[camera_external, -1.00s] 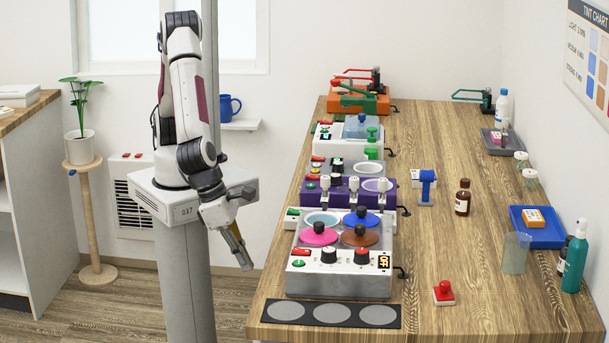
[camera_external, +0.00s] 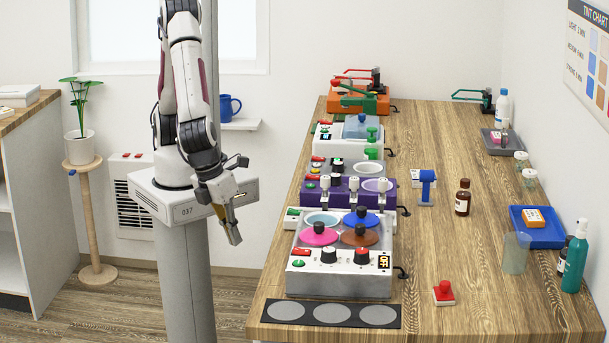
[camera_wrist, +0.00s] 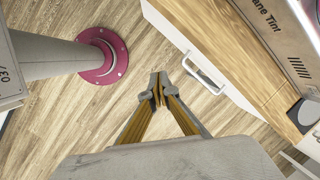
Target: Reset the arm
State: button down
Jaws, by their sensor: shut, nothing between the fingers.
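My gripper (camera_external: 236,239) hangs over the floor in the external view, between my own pedestal and the left edge of the wooden table (camera_external: 470,200). It points down and is apart from everything. In the wrist view my gripper (camera_wrist: 158,80) has its fingertips together with nothing between them, above the wood-plank floor. My arm is folded down in front of the window.
A machine with pink, blue and brown lids (camera_external: 340,284) stands near the table's left edge, beside a dark mat (camera_external: 257,310) with grey discs. A white drawer front with a handle (camera_wrist: 204,76) is right of my gripper. A plant stand (camera_external: 92,210) stands left.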

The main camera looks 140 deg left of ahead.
jog(key=s+a+r+n+t+h, duration=0.1)
jog(key=s+a+r+n, duration=0.3)
jog(key=s+r+n, duration=0.4)
jog(key=s+a+r+n+t+h, duration=0.2)
jog(key=s+a+r+n, duration=0.3)
jog(key=s+r+n, duration=0.3)
jog(key=shift+s+r+t, duration=0.8)
jog(key=shift+s+r, duration=1.4)
jog(key=shift+r, duration=0.2)
